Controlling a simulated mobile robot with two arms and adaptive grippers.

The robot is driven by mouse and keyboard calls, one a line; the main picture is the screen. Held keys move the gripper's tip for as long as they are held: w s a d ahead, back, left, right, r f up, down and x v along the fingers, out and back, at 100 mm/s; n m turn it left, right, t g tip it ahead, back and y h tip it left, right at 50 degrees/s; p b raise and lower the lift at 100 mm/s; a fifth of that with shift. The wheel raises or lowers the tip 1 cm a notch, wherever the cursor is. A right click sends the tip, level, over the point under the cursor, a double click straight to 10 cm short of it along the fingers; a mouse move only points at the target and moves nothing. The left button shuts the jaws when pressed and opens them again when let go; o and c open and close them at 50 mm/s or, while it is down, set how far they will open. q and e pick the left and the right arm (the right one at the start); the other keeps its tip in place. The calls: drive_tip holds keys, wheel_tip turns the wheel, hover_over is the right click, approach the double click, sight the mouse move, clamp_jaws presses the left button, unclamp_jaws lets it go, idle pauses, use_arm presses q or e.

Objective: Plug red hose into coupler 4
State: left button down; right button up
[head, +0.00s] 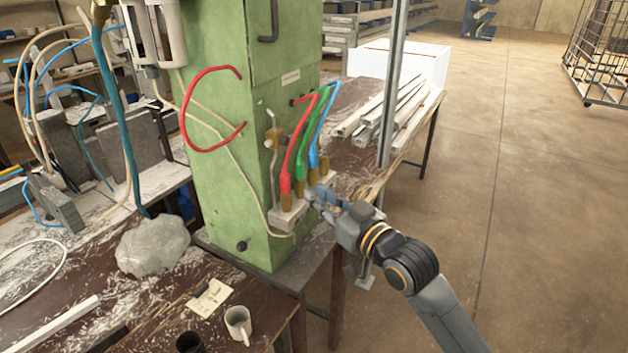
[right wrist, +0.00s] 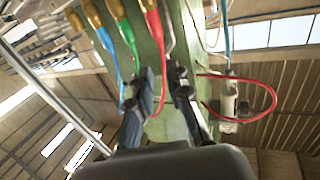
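The red hose (head: 287,165) curves down the right face of the green machine and ends in a red sleeve with a brass fitting. That fitting stands at the left end of the pale coupler block (head: 290,220); whether it is seated I cannot tell. The green hose (head: 300,150) and blue hose (head: 314,140) stand beside it, also brass-ended. My right gripper (head: 318,195) is at the block's right side, partly hiding it. In the right wrist view its fingers (right wrist: 165,78) are apart, with the red hose (right wrist: 153,40) showing beyond them. Coupler numbers are not readable. My left gripper is out of view.
The green machine (head: 225,130) stands behind the block, with a second red loop (head: 183,120) on its left. A metal post (head: 391,85) rises close behind my right gripper. White profiles (head: 400,108) lie on the bench. A mug (head: 238,325) stands in front.

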sight(285, 171)
drive_tip(key=p+x, duration=0.3)
drive_tip(key=x, duration=0.9)
drive_tip(key=shift+w+a+p, duration=0.15)
drive_tip(key=shift+p, duration=0.15)
drive_tip(key=shift+w+a, duration=0.15)
drive_tip(key=shift+w, duration=0.25)
clamp_jaws()
drive_tip(key=shift+w+r+p, duration=0.1)
drive_tip(key=shift+r+p, duration=0.4)
drive_tip(key=shift+r, duration=0.15)
drive_tip(key=shift+r+p, duration=0.35)
drive_tip(key=shift+p, duration=0.05)
